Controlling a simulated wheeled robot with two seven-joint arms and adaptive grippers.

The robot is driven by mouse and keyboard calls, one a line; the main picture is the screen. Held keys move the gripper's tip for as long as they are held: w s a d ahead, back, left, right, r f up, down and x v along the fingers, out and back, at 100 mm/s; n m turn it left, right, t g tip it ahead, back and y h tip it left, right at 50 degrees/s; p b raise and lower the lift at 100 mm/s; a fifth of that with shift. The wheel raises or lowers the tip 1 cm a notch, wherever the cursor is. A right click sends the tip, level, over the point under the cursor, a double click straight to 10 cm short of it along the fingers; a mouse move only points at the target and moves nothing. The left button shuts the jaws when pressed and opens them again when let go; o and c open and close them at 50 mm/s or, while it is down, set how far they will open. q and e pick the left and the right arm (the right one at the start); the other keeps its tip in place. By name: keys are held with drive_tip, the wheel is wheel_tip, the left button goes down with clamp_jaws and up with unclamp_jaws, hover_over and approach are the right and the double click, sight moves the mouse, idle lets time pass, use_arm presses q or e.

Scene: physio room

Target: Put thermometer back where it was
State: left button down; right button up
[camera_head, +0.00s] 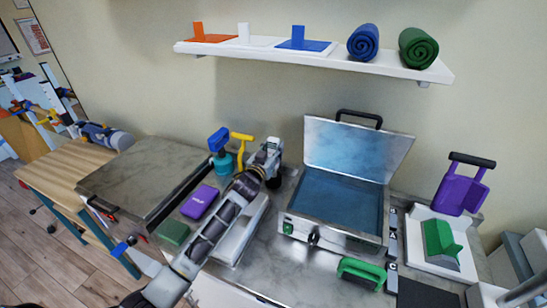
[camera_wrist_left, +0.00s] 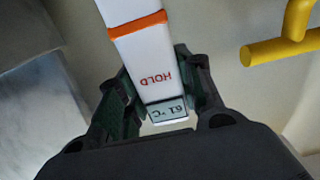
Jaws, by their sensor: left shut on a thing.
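The thermometer (camera_wrist_left: 145,62) is a white stick with an orange band, the word HOLD and a small display that appears to read 61 °C. My left gripper (camera_wrist_left: 160,95) is shut on it near the display end, and the far end runs out of the top of the wrist view. In the head view my left gripper (camera_head: 271,158) is at the back of the counter, beside a yellow T-shaped handle and left of the open case. The thermometer is too small to make out clearly there. My right gripper is not in view.
An open silver case (camera_head: 335,208) with a blue inside stands right of my arm. A yellow T-handle (camera_head: 241,137), a teal bottle (camera_head: 222,163) and a purple box (camera_head: 199,201) are to the left. A wall shelf (camera_head: 330,58) hangs above. A green-handled item (camera_head: 361,271) lies in front.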

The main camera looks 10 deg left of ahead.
use_arm(q)
drive_tip(key=shift+f, duration=1.9)
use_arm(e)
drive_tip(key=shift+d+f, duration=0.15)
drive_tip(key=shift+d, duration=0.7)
use_arm(q)
drive_tip(key=c, duration=0.9)
unclamp_jaws()
drive_tip(key=shift+c, duration=0.2)
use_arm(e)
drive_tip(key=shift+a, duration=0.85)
use_arm(q)
drive_tip(key=shift+r, duration=0.2)
